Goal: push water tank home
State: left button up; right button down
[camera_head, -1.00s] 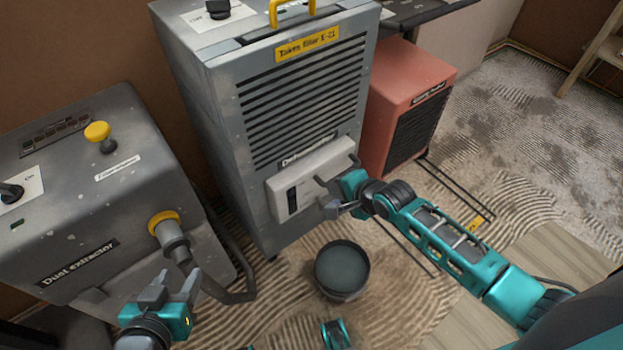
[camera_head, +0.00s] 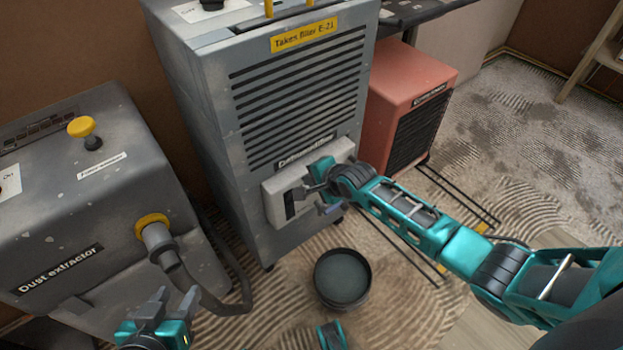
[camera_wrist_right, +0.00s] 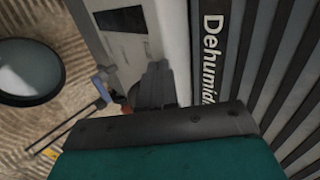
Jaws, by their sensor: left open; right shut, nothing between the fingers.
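The water tank (camera_head: 277,203) is a pale grey drawer-like box with a dark window, low on the front of the grey dehumidifier (camera_head: 215,135). Its front stands out from the cabinet face. The tank also shows in the right wrist view (camera_wrist_right: 125,48). My right gripper (camera_head: 320,198) is shut and empty, at the front of the tank, covering its right part. In the right wrist view its dark fingers (camera_wrist_right: 154,88) are close against the tank; I cannot tell if they touch. My left gripper (camera_head: 173,303) is open and empty at the lower left, away from the tank.
A dark round bucket (camera_head: 342,279) stands on the floor below the tank. The dust extractor (camera_head: 90,200) with its hose (camera_head: 235,300) is at left. A red heater-like unit (camera_head: 405,85) stands right of the dehumidifier. Combed plaster floor lies open at right.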

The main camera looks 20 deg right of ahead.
aim_at(296, 168)
jog(key=w, duration=0.1)
jog(key=w+a+b, duration=0.1)
jog(key=w, duration=0.1)
jog(key=shift+w+a, duration=0.2)
jog(key=shift+w, duration=0.15)
pick_arm(q)
jog(key=shift+w+d, duration=0.15)
jog(key=shift+d, duration=0.05)
pick_arm(e)
jog(key=shift+w+r, duration=0.1)
jog(key=shift+r, duration=0.05)
